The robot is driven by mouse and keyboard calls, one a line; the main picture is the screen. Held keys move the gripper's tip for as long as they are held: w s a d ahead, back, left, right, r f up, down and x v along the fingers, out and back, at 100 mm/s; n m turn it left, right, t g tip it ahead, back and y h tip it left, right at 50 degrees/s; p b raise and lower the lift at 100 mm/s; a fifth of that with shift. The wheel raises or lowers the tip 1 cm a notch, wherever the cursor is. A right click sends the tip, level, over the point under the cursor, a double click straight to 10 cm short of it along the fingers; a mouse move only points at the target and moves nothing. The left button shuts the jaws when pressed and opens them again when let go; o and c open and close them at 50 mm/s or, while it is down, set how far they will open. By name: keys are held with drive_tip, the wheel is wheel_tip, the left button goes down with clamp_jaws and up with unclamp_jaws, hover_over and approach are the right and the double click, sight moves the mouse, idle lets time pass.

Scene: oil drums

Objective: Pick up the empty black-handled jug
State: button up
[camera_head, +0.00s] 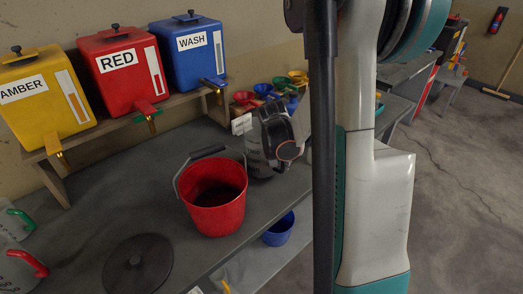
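A pale, see-through jug (255,159) stands on the grey bench behind and right of the red bucket. My gripper (276,146) is dark and sits right at the jug, covering its right side and upper part. I cannot tell the jug's handle from the dark gripper parts, nor whether the fingers touch it. The jug's inside is mostly hidden, so its contents cannot be told. The gripper's fingertips are too small and overlapped to show whether they are open or shut.
A red bucket (214,202) stands close left of the jug. Amber (38,100), red (118,78) and blue (189,58) tanks stand on a shelf behind. Coloured funnels (266,91) stand beyond. A dark round lid (137,264) and jugs with green and red handles (22,262) are at left.

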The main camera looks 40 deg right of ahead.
clamp_jaws()
drive_tip(key=shift+r, duration=0.2)
